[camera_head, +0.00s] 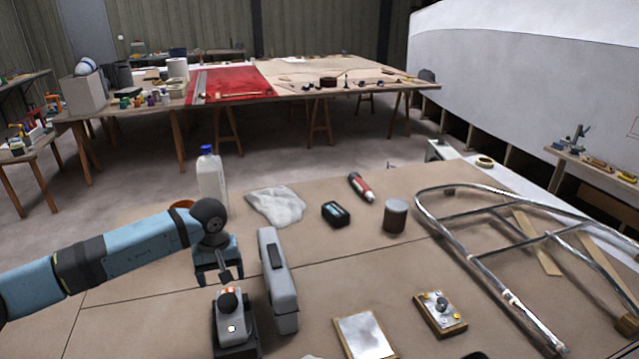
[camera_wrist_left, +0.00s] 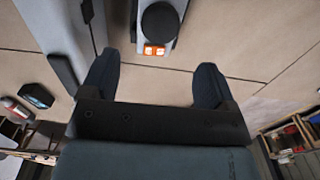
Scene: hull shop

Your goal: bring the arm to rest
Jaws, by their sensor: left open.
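My left arm reaches in from the left in the head view, over the brown work table (camera_head: 130,318). The knobbed device (camera_wrist_left: 157,30) and the grey case (camera_wrist_left: 60,30) lie beyond the fingertips there. My right gripper is in neither view.
A bent metal tube frame (camera_head: 470,250) fills the right side. The table's left front is clear.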

